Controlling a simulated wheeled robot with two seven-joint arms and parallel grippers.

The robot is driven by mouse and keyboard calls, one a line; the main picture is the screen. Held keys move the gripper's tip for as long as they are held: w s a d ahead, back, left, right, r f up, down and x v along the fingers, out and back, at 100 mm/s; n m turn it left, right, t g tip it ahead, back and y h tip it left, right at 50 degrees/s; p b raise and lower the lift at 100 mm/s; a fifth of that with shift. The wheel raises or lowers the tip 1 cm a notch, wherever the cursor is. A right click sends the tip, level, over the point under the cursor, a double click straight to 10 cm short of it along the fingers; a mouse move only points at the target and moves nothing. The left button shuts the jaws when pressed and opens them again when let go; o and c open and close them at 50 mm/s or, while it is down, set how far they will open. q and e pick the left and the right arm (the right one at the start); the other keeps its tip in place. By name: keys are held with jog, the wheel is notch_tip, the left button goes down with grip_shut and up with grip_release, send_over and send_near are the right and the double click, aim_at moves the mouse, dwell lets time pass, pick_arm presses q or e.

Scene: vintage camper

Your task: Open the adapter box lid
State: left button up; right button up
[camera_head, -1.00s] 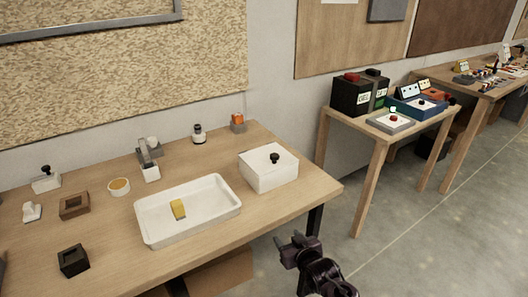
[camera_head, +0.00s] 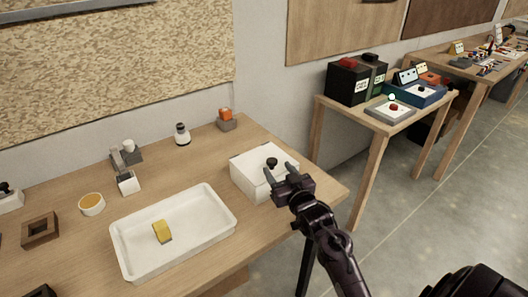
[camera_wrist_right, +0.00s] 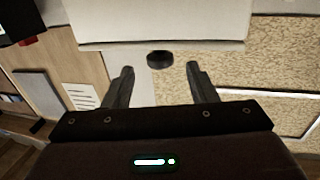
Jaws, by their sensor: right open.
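The adapter box appears to be the white box (camera_head: 252,182) with a black knob (camera_head: 272,162) on its closed lid, near the right end of the wooden table. My right gripper (camera_head: 281,168) is open and empty at the box's right side, close to the knob. In the right wrist view the knob (camera_wrist_right: 160,60) shows just beyond the two open fingertips, centred between them, and neither finger visibly touches it. Part of the pale box (camera_wrist_right: 160,25) fills the top of that view. My left gripper is out of view.
A white tray (camera_head: 222,228) holding a yellow block (camera_head: 162,232) stands left of the box. A grey-and-orange item (camera_head: 226,120) and a small jar (camera_head: 182,134) stand behind. A side table (camera_head: 347,108) with several boxes is at the right.

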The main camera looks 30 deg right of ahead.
aim_at(270, 158)
jog(key=shift+w+r, duration=0.15)
jog(key=shift+w, duration=0.25)
jog(key=shift+w+d+r+p, duration=0.1)
jog(key=shift+w+p, duration=0.1)
jog(key=shift+w, duration=0.35)
jog(key=shift+w+d+r+p, duration=0.1)
jog(key=shift+w+p, duration=0.1)
jog(key=shift+w, duration=0.35)
jog(key=w, duration=0.3)
jog(key=shift+w+d+f, duration=0.25)
jog(key=shift+w+d, duration=0.05)
jog(key=shift+w, duration=0.2)
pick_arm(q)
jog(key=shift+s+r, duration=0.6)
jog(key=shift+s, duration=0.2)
pick_arm(e)
grip_shut()
